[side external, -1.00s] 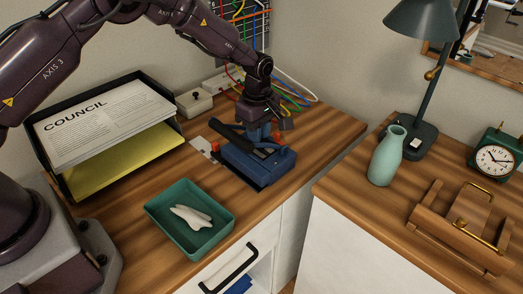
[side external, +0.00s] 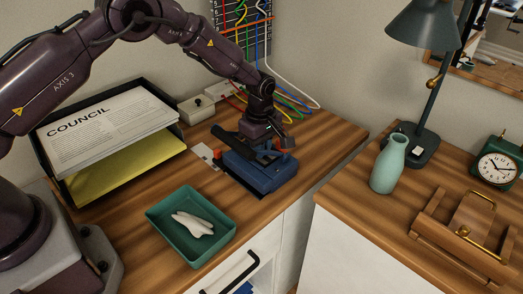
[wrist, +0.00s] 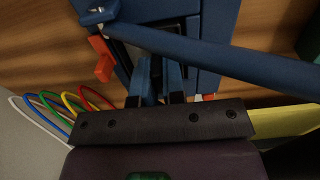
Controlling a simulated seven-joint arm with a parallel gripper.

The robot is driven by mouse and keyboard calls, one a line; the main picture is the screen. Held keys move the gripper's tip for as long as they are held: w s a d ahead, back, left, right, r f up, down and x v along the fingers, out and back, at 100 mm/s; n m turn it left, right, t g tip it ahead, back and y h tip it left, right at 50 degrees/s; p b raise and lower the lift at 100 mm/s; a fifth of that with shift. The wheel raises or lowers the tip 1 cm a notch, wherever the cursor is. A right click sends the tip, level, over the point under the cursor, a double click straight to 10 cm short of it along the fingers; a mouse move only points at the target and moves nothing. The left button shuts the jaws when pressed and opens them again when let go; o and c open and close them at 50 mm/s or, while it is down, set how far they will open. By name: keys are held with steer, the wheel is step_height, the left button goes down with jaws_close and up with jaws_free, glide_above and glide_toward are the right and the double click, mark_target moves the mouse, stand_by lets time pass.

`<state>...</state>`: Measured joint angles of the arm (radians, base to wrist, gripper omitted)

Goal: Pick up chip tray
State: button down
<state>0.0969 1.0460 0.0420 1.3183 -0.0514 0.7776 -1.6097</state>
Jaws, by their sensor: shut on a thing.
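A blue hole-punch-like device (side external: 272,177) with a black lever (side external: 228,139) and orange-red parts stands on the wooden desk near its front edge. In the side view my gripper (side external: 262,150) points down into its top. In the wrist view the device's blue body (wrist: 205,18) fills the top, a long blue bar (wrist: 230,57) crosses to the right, and an orange-red tab (wrist: 103,58) is at left. My gripper's fingers (wrist: 157,78) are shut on a dark, narrow part of the device. I cannot tell a separate chip tray apart on it.
A green tray (side external: 163,236) with white pieces stands in front. A black paper rack (side external: 58,182) is at left. Coloured cables (side external: 290,101) run behind the device. At right, across a gap, are a pale green vase (side external: 389,166), a lamp (side external: 426,140) and a clock (side external: 496,168).

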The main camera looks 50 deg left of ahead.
step_height(320, 180, up, 18)
steer(key=shift+f, duration=0.15)
stand_by(0.3)
